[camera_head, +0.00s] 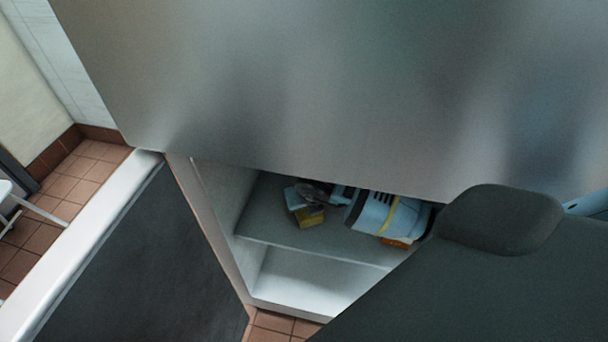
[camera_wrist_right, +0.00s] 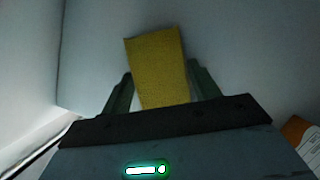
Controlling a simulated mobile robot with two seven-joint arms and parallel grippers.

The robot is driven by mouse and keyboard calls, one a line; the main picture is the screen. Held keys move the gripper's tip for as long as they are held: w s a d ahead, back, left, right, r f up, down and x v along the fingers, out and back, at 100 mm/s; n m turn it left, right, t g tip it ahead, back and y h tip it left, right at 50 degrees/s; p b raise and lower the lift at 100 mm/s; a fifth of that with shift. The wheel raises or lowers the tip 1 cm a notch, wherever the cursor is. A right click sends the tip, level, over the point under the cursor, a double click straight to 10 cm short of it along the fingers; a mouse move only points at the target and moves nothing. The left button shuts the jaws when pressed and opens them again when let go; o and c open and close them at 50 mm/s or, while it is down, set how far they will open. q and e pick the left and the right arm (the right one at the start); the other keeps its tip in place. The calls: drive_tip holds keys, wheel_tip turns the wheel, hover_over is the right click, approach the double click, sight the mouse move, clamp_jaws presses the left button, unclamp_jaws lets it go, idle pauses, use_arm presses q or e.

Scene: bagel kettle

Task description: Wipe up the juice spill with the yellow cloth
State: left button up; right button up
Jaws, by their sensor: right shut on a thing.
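The yellow cloth (camera_wrist_right: 158,68) stands up between the two fingers of my right gripper (camera_wrist_right: 160,90), which is shut on it. In the head view the cloth (camera_head: 311,217) shows as a small yellow patch inside an open cabinet, just beyond the dark fingers of my right gripper (camera_head: 318,194). My right arm reaches into the cabinet from the right, under the metal top. My left gripper is not in view. No juice spill shows in either view.
The open cabinet has a grey shelf (camera_head: 345,238) with white space below. An orange item (camera_head: 398,242) sits under my right wrist; an orange and white one (camera_wrist_right: 302,135) shows in the wrist view. The metal top (camera_head: 290,90) hangs close above.

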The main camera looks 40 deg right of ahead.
drive_tip(key=shift+w+d, duration=0.1)
drive_tip(key=shift+d, duration=0.05)
drive_tip(key=shift+w+d+f+b, duration=0.1)
drive_tip(key=shift+w+d+b, duration=0.45)
drive_tip(key=shift+w+d, duration=0.6)
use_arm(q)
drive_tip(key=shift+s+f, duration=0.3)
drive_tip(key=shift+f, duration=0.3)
use_arm(e)
drive_tip(key=shift+s, duration=0.15)
